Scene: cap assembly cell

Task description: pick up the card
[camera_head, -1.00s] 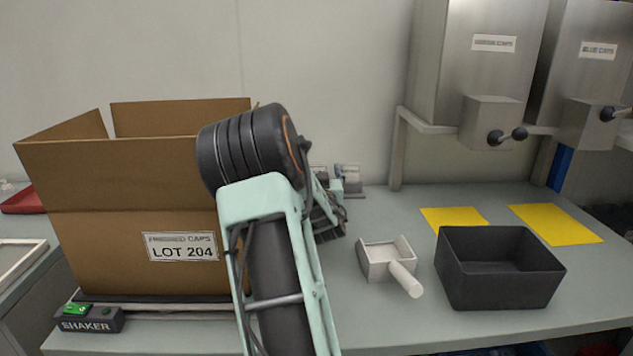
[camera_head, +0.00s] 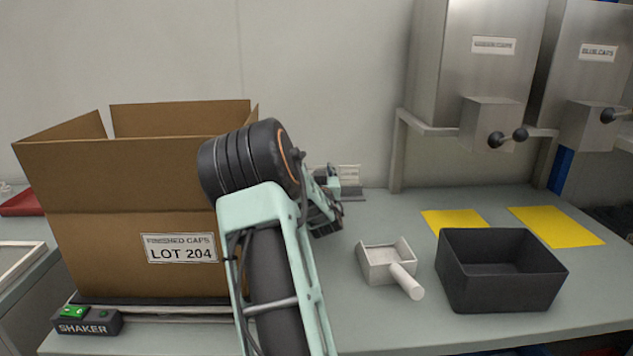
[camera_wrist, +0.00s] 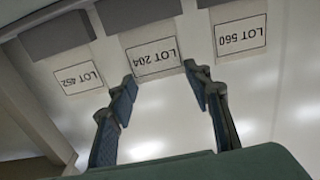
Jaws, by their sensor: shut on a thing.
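The white LOT 204 card (camera_wrist: 153,58) shows in the wrist view between two like cards, upside down in the picture. My gripper (camera_wrist: 161,80) is shut on it, one fingertip at each side edge. The card meets a grey holder block (camera_wrist: 140,14) at the top of the view; I cannot tell whether it is raised from it. In the head view my gripper (camera_head: 327,216) is partly hidden behind my own arm, at the small card rack (camera_head: 352,192) near the back wall. The held card cannot be made out there.
The LOT 452 card (camera_wrist: 80,78) and LOT 560 card (camera_wrist: 240,36) stand close on either side. A large open carton (camera_head: 110,225) is left of my arm. A white scoop (camera_head: 378,270) and black bin (camera_head: 500,290) stand to the right. Yellow mats (camera_head: 553,228) lie behind the bin.

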